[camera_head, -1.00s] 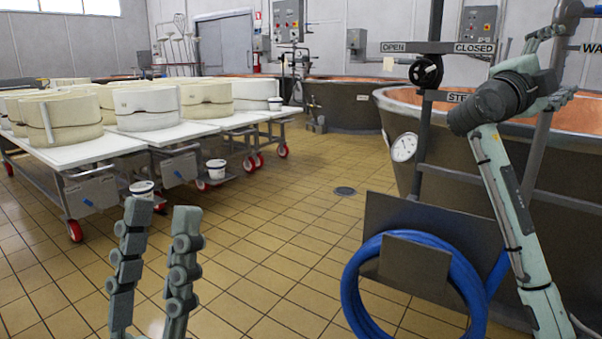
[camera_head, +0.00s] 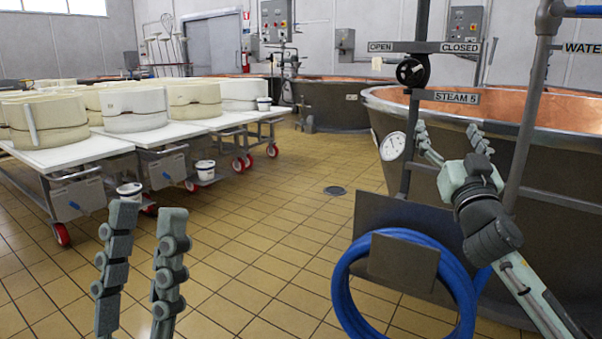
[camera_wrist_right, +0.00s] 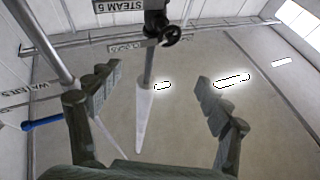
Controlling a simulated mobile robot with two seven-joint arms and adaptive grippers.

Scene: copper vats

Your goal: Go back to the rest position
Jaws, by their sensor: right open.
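My left gripper (camera_head: 147,212) stands upright at the lower left of the head view. Its two fingers are apart with nothing between them. My right gripper (camera_head: 447,132) points up in front of the vat at the right, with its fingers spread and empty. My right arm comes in from the lower right corner.
A copper vat (camera_head: 545,180) stands at the right, with a steam valve handwheel (camera_head: 411,72) and gauge (camera_head: 392,146). A blue hose (camera_head: 345,300) hangs on a grey plate holder. White tables (camera_head: 75,155) with cheese moulds stand left. Tiled floor (camera_head: 270,230) is clear between.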

